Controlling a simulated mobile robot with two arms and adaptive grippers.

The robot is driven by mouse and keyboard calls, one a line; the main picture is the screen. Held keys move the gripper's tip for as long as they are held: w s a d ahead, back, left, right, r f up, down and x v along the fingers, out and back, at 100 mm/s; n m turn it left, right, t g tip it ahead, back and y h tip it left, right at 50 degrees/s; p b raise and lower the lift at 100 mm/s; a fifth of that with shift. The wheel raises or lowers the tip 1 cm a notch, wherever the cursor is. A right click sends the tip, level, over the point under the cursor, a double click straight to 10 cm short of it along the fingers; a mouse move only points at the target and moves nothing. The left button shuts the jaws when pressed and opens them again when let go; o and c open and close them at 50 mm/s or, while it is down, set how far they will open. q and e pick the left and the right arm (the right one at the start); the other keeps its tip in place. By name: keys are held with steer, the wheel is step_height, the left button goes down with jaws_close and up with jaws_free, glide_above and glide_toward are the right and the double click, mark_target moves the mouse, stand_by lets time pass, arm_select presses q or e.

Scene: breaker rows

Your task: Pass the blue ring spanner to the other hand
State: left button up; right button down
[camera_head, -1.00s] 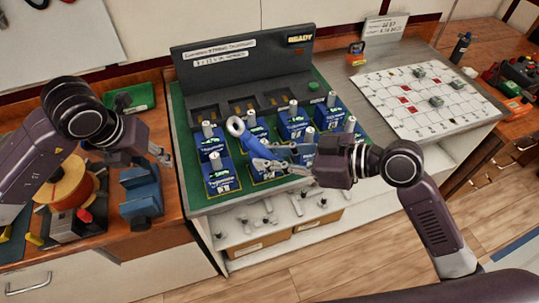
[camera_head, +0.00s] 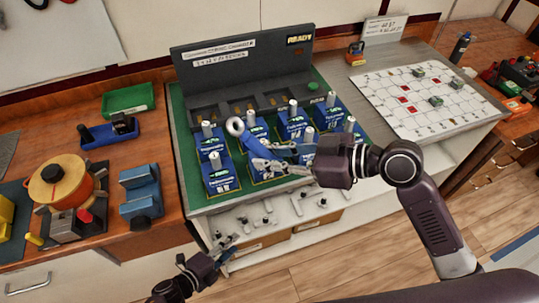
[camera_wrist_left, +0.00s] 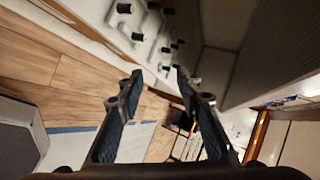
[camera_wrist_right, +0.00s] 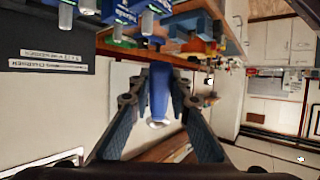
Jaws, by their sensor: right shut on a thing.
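The blue ring spanner (camera_head: 250,139) is held by my right gripper (camera_head: 268,158) above the breaker rows. Its pale ring end points up and to the left in the head view, and the fingers cover its lower part. In the right wrist view the blue shaft (camera_wrist_right: 159,92) stands between the two fingers. My left gripper (camera_head: 226,252) is low in front of the bench, below and to the left of the spanner and well apart from it. In the left wrist view its fingers (camera_wrist_left: 160,85) are spread with nothing between them.
Blue breakers (camera_head: 220,175) with upright metal posts stand in rows on the green mat. A shelf front with small pegs (camera_head: 285,208) is below, close to my left gripper. An orange spool (camera_head: 62,182) and blue block (camera_head: 140,190) are at left. A white grid board (camera_head: 425,100) lies at right.

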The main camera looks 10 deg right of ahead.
steer(key=shift+w, duration=0.1)
arm_select(q)
steer(key=s+a+f+n+g+y, duration=0.2)
steer(key=s+a+f+n+y, duration=0.5)
steer(key=s+a+f+n, duration=0.7)
steer(key=s+f+n+g, duration=0.3)
steer(key=s+f+n, duration=0.1)
steer(key=s, duration=0.5)
steer(key=s+f+n+g+y, duration=0.1)
steer(key=s+f+n+g, duration=0.2)
steer(key=s, duration=0.7)
steer(key=shift+a+f+n, duration=0.3)
steer(key=shift+f+n, duration=0.2)
steer(key=shift+n, duration=0.1)
